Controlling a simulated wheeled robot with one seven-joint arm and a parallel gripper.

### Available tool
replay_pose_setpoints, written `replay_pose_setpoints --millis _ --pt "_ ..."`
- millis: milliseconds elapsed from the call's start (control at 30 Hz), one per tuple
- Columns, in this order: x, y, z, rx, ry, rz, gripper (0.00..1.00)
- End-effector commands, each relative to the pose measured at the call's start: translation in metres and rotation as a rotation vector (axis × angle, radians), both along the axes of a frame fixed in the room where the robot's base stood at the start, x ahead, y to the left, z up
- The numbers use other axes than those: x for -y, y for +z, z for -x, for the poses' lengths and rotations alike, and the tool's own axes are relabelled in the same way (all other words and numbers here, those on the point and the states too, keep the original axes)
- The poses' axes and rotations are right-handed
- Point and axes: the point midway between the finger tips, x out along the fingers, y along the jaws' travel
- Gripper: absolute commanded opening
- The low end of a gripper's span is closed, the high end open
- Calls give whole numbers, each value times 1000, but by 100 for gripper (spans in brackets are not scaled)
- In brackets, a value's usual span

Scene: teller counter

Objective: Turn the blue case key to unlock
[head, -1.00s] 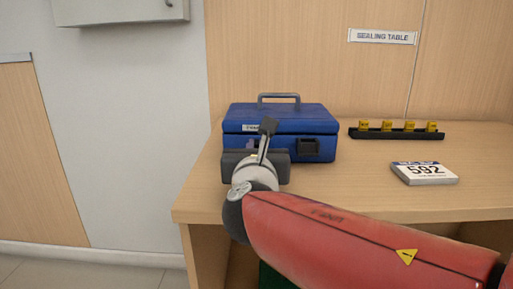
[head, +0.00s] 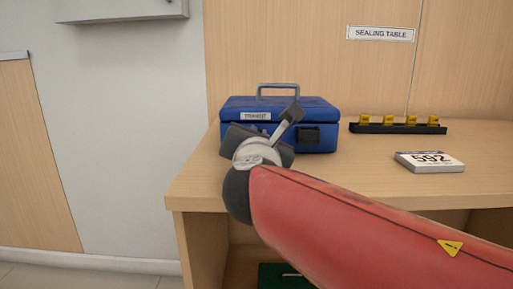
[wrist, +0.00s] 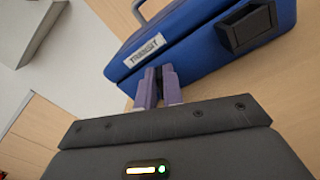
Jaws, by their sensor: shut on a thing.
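The blue case (head: 318,112) stands shut on the table, handle up, with a "TRANSIT" label (wrist: 145,50) and a black latch (wrist: 247,27) on its front. My gripper (wrist: 158,76) is at the case's front face, just below the label and left of the latch. Its purple fingers are shut on a small dark thing at the front, apparently the key, mostly hidden between the fingertips. In the wrist view the case looks tilted, so my gripper is rolled relative to it. In the head view my wrist hides the fingertips.
A black rack with several yellow pieces (head: 398,128) stands right of the case. A grey wall box (head: 120,8) hangs at upper left.

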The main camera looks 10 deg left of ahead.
Motion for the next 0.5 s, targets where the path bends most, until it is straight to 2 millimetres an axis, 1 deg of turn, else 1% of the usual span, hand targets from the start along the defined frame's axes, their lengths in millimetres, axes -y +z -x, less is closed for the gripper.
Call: replay_pose_setpoints --millis 33,200,500 --pt "0 -3 0 -5 1 -26 0" --pt "1 -3 0 -21 -1 -90 0" --pt "1 -1 0 -31 0 -126 0"
